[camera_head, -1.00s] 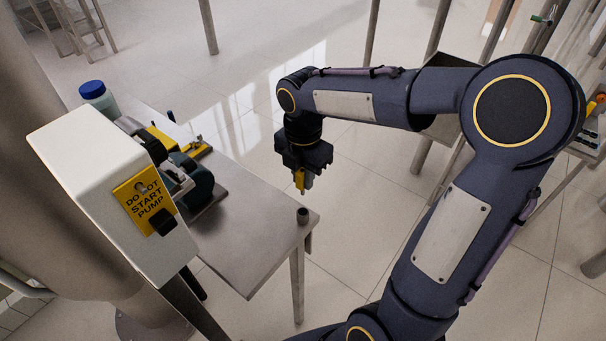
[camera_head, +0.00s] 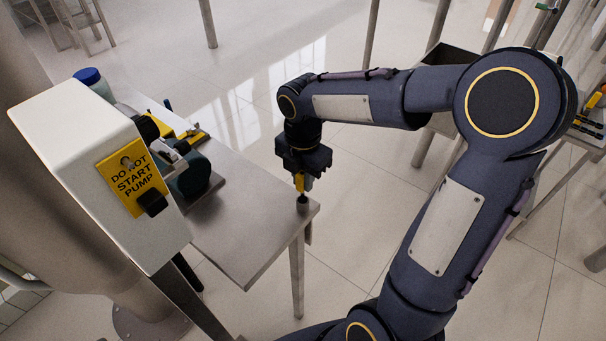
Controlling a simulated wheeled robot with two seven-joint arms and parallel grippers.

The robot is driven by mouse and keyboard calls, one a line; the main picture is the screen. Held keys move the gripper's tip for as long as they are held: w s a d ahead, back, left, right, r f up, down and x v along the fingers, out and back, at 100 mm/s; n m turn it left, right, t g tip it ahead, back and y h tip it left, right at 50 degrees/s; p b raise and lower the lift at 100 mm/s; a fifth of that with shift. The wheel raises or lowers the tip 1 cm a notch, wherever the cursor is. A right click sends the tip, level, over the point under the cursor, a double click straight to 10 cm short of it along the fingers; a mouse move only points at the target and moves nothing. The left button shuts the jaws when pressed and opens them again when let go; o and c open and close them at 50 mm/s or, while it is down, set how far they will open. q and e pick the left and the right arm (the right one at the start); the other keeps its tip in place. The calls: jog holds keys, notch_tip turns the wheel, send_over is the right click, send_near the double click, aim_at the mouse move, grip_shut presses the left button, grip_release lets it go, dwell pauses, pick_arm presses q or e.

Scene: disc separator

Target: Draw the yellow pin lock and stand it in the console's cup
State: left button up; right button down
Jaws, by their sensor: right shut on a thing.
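My right gripper (camera_head: 301,172) points down at the right corner of the steel table. It is shut on the yellow pin lock (camera_head: 299,183), whose yellow part shows below the jaws. The small dark cup (camera_head: 303,204) stands at the table's corner, directly below the pin lock in the picture. The pin lock's lower end is at the cup's mouth; I cannot tell whether it is inside or just above. My left gripper is not in view.
The steel table (camera_head: 243,229) is clear between the cup and the pump gear (camera_head: 192,178). A white box (camera_head: 98,165) with a yellow "DO NOT START PUMP" tag (camera_head: 131,179) stands at the left. A blue-capped bottle (camera_head: 88,76) is behind it.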

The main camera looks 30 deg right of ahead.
jog(key=shift+f+b, duration=0.4)
jog(key=shift+f, duration=0.25)
dwell(0.5)
jog(key=shift+f+b, duration=1)
jog(key=shift+f, duration=0.4)
jog(key=c, duration=1.8)
grip_release()
jog(key=shift+f, duration=0.1)
jog(key=o, duration=0.5)
jog(key=shift+o, duration=0.2)
notch_tip(320, 180, up, 8)
notch_tip(320, 180, up, 4)
jog(key=p, duration=0.4)
send_over(303, 199)
